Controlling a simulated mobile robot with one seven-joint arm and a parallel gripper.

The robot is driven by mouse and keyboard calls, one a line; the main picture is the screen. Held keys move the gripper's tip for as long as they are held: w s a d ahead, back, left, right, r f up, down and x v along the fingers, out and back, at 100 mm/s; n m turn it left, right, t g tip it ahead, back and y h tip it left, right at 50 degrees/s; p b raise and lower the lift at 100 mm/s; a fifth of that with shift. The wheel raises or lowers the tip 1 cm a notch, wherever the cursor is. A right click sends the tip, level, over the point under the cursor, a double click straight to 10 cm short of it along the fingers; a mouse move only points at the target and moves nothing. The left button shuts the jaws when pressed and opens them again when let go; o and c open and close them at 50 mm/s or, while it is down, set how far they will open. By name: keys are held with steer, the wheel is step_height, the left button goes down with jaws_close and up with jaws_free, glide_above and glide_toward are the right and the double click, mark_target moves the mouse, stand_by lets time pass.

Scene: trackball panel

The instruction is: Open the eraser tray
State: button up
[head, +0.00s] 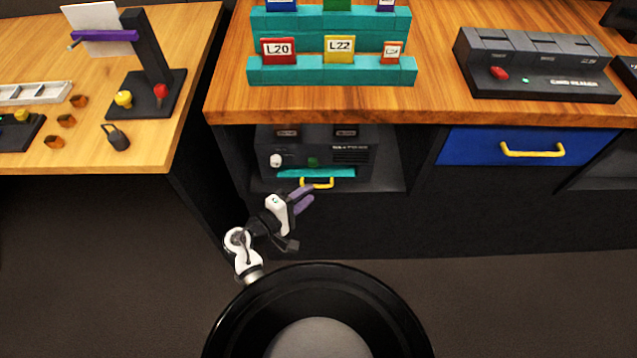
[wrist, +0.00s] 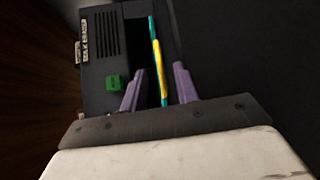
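The eraser tray (head: 292,174) is a teal strip low on a dark eraser unit (head: 348,168), inside the open cubby under the wooden counter. Its yellow handle (head: 317,184) sticks out at the front. My gripper (head: 307,195) is just in front of and below the handle in the head view, with purple fingers apart. In the wrist view, my gripper (wrist: 158,85) is open, and the yellow handle (wrist: 160,72) lies between its fingers in the picture, with no clear contact. The teal tray edge (wrist: 152,30) shows beyond. I cannot tell whether the tray stands out from the unit.
The unit has a white knob (head: 276,160) and a green button (head: 312,162). A blue drawer (head: 478,147) with a yellow handle is to the right. The counter (head: 432,105) overhangs the cubby. A wooden table (head: 60,158) stands at left. The floor in front is clear.

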mark_target(317, 187)
steer(key=shift+x, duration=2.7)
steer(key=shift+f, duration=0.1)
jaws_close()
